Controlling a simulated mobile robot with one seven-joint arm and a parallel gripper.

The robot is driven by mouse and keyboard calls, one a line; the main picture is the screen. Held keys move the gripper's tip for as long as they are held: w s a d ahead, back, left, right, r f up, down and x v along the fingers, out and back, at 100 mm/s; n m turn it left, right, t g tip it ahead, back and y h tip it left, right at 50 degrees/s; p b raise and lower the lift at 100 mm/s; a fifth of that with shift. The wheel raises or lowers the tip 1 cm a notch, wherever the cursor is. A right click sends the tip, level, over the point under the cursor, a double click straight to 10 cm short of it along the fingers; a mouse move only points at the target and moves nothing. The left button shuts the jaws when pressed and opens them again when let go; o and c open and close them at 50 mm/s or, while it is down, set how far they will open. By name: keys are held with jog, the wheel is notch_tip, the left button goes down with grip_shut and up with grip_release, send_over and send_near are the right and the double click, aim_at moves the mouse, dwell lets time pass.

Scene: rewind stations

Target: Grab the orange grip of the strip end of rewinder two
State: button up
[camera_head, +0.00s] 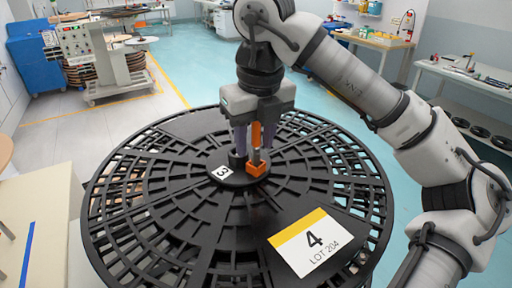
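A narrow upright orange piece (256,155) stands near the hub of a large black slotted reel (150,215). A wider orange block is at its foot. My gripper (254,147) points down over the hub, its two purple-grey fingers apart. The orange piece shows between the fingers, close to the right one. I cannot tell whether the fingers touch it. A short black post (237,160) stands at the left finger's tip. The hub carries a "3" tag (222,172). No rewinder number two shows clearly.
A white and yellow card (311,241) reading "4 LOT 204" lies on the reel. A pale table (40,225) is at the left. A grey machine with stacked discs (105,60) stands behind left. A bench (465,75) is at the right. The floor behind the reel is clear.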

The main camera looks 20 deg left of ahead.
jog(key=shift+c, duration=0.5)
grip_shut()
jog(key=shift+r, duration=0.1)
